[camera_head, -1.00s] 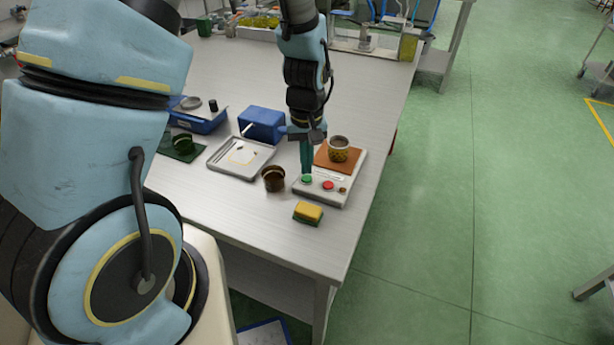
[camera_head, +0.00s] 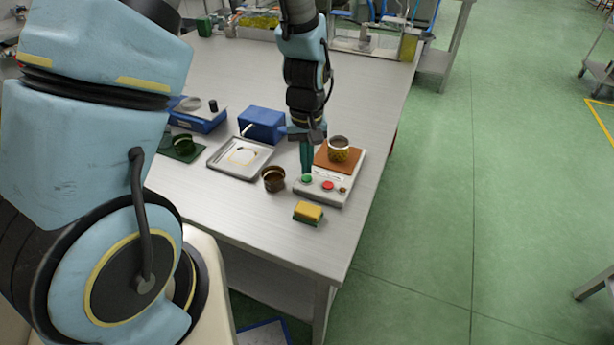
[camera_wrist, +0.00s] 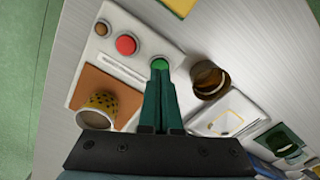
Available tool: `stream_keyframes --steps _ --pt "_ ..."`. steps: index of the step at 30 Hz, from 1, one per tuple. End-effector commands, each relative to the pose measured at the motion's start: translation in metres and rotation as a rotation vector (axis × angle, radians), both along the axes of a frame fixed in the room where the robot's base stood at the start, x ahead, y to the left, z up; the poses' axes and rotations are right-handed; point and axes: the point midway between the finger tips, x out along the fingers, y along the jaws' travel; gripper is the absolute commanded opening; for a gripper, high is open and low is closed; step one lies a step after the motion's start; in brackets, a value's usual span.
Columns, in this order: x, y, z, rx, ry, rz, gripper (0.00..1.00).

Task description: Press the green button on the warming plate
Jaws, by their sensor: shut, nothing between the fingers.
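The warming plate (camera_head: 335,190) is a light box near the table's right edge, with a brown heating pad (camera_head: 325,160). On its front strip are a green button (camera_head: 307,178), a red button (camera_head: 328,185) and a small brown knob (camera_head: 343,190). My gripper (camera_head: 307,172) points down with its green fingers shut and empty, the tips at the green button. In the wrist view the fingertips (camera_wrist: 160,68) overlap the edge of the green button (camera_wrist: 160,62). I cannot tell whether they touch it or whether it is pressed down.
A patterned cup (camera_head: 339,150) stands on the pad. A dark brown cup (camera_head: 273,179) stands just left of the plate, and a yellow-green sponge (camera_head: 308,212) lies in front. A metal tray (camera_head: 227,171) and a blue box (camera_head: 262,124) are further left and behind.

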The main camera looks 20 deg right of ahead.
Motion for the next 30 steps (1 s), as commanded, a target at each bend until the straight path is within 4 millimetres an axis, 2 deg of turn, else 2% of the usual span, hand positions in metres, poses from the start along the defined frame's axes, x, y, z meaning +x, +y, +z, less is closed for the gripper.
stream_keyframes --steps 13,30 --pt "0.0 0.0 -0.001 0.0 0.0 0.0 0.0" --pt "0.0 0.0 -0.014 0.0 0.0 0.0 0.0"
